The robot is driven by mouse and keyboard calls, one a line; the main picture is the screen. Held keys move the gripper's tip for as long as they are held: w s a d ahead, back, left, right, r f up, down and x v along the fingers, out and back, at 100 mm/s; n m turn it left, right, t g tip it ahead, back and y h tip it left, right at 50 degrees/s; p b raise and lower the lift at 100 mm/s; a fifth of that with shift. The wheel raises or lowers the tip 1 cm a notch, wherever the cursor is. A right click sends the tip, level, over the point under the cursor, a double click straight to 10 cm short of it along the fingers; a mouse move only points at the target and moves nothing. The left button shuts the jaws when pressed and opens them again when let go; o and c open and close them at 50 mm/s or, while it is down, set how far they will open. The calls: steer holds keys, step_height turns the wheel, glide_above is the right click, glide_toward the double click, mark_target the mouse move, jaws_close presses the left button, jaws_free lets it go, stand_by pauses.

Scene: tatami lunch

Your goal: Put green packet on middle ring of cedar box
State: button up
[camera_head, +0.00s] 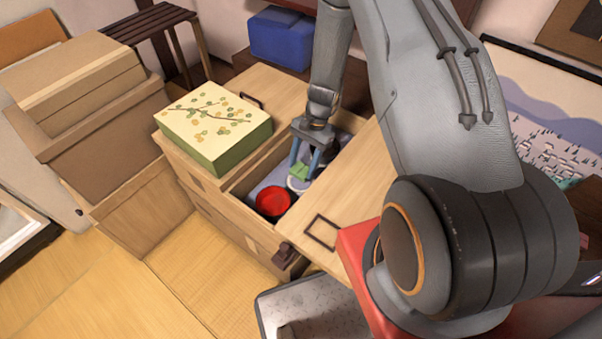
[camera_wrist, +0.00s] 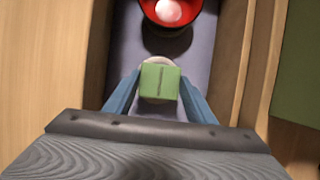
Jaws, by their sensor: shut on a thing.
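The green packet (camera_head: 301,171) is between the blue fingers of my gripper (camera_head: 304,167), inside the open middle bay of the pale wooden box (camera_head: 210,196). In the wrist view the packet (camera_wrist: 159,82) is a small green block with a dark line down its middle, and my gripper (camera_wrist: 160,80) is shut on it. A white round piece (camera_head: 297,185) shows under the packet; its edge also shows in the wrist view (camera_wrist: 157,61). It may be a ring; most of it is hidden. I cannot tell whether the packet touches it.
A red bowl (camera_head: 272,203) stands in the same bay, with a pale pinkish ball (camera_wrist: 168,10) in it. A green patterned box (camera_head: 212,133) sits on the wooden top at left. Wooden walls (camera_wrist: 232,62) border the narrow bay. A blue box (camera_head: 281,38) stands behind.

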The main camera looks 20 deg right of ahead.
steer(key=shift+f, duration=2.2)
steer(key=shift+f, duration=0.15)
steer(key=o, duration=1)
steer(key=v, duration=1.3)
step_height(320, 180, up, 18)
steer(key=n+t+h, duration=0.1)
steer(key=n+h, duration=0.1)
steer(key=n, duration=0.3)
glide_above(304, 166)
steer(key=s+d, duration=0.4)
steer(key=s, duration=0.2)
steer(key=s+r+n, duration=0.1)
steer(key=s+r, duration=0.1)
steer(key=s, duration=0.2)
steer(key=s+r+n+t+h, duration=0.1)
steer(key=s+r, duration=0.2)
steer(key=s, duration=0.1)
steer(key=s+r+n, duration=0.2)
steer(key=s+r, duration=0.1)
steer(key=s, duration=0.1)
steer(key=shift+s+a+r+t+h+b, duration=0.1)
steer(key=shift+s+a+t+h+b, duration=0.2)
steer(key=shift+s+h+b, duration=0.1)
